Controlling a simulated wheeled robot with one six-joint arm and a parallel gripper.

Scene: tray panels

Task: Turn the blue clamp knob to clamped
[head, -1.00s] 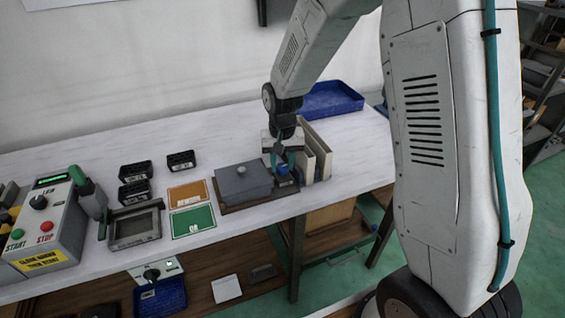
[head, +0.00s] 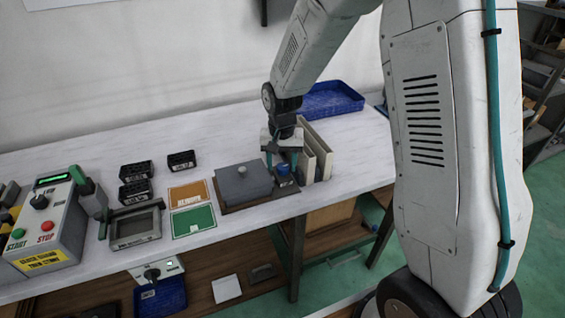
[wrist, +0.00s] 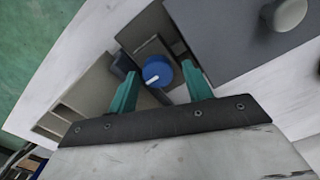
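The blue clamp knob (head: 282,169) sits on a small dark block at the right end of the fixture. In the wrist view the knob (wrist: 158,72) is round, with a pale pointer mark on its top. My gripper (head: 283,165) points down over it. In the wrist view my two teal fingers (wrist: 160,88) stand apart on either side of the knob, with gaps showing, so the gripper is open and not holding it. Whether the fingertips reach down to knob height is hard to tell.
A grey lidded box (head: 243,183) stands just left of the knob. Upright cream panels (head: 318,150) stand close on the right. A blue tray (head: 332,100) lies behind. Green (head: 193,222) and orange (head: 188,194) cards lie farther left.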

